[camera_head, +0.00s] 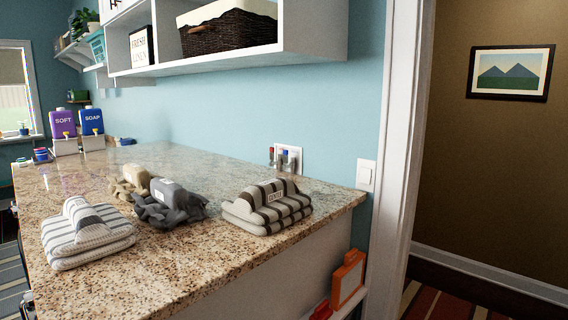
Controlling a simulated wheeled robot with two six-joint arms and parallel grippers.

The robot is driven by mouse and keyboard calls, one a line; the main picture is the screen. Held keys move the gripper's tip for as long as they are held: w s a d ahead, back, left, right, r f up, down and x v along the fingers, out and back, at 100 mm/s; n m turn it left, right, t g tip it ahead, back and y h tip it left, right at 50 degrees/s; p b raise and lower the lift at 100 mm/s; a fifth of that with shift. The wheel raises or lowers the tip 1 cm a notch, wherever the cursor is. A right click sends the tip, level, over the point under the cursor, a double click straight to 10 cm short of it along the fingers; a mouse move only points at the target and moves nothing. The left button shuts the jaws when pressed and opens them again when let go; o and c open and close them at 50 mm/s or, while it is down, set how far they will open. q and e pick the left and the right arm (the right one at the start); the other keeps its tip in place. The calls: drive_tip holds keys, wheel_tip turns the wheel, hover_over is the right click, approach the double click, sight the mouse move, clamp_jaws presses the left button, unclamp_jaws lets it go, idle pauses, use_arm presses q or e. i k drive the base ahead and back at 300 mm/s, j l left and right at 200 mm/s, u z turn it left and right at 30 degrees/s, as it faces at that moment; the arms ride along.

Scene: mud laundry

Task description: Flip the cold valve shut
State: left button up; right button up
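A white wall outlet box (291,157) is set in the blue wall just above the back of the granite counter. A small blue valve handle (283,154) shows at its front. A small red valve handle (271,151) is just left of it. Both are too small in the view to tell their exact position. Neither of my grippers shows in the head view.
A granite counter (200,255) holds striped folded towels (268,207), a grey cloth bundle (168,205) and soap dispensers (91,122). White shelves (315,30) hang above. A doorway (400,150) is at the right.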

sight(285, 166)
drive_tip(key=i+l+z, duration=0.4)
drive_tip(key=i, duration=0.3)
drive_tip(key=i+l+z, duration=0.2)
drive_tip(key=i, duration=0.15)
